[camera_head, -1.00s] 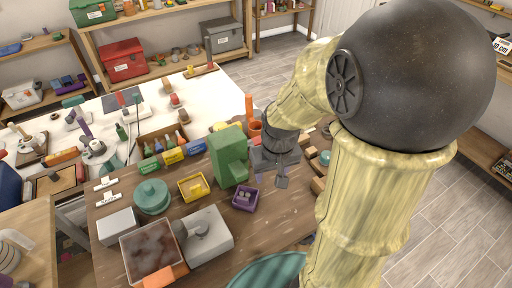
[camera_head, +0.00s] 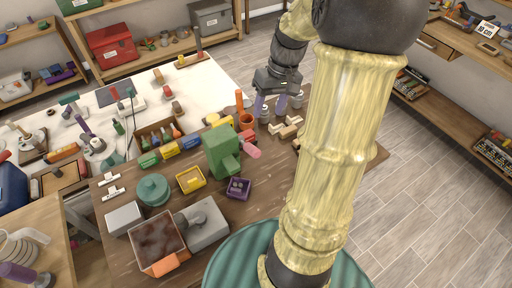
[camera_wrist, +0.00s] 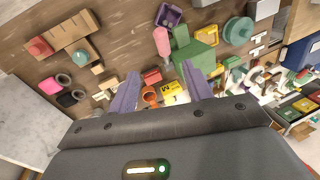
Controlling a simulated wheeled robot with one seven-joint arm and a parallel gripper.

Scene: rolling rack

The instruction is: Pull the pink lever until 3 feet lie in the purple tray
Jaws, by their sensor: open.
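The green dispenser block (camera_head: 220,150) stands on the brown table, and the pink lever (camera_head: 250,151) sticks out from its right side. In the wrist view the dispenser (camera_wrist: 197,52) and the lever (camera_wrist: 162,42) show near the top middle. The purple tray (camera_head: 247,190) lies in front of the dispenser and holds small light-purple pieces, too small to count surely; its edge also shows in the wrist view (camera_wrist: 162,20). My gripper (camera_head: 270,106) is open and empty, behind and above the lever, apart from it. Its two purple fingers (camera_wrist: 160,80) are spread wide.
An orange pot (camera_head: 246,121) and wooden blocks (camera_head: 287,130) lie behind the lever. Bare wood lies right of the purple tray.

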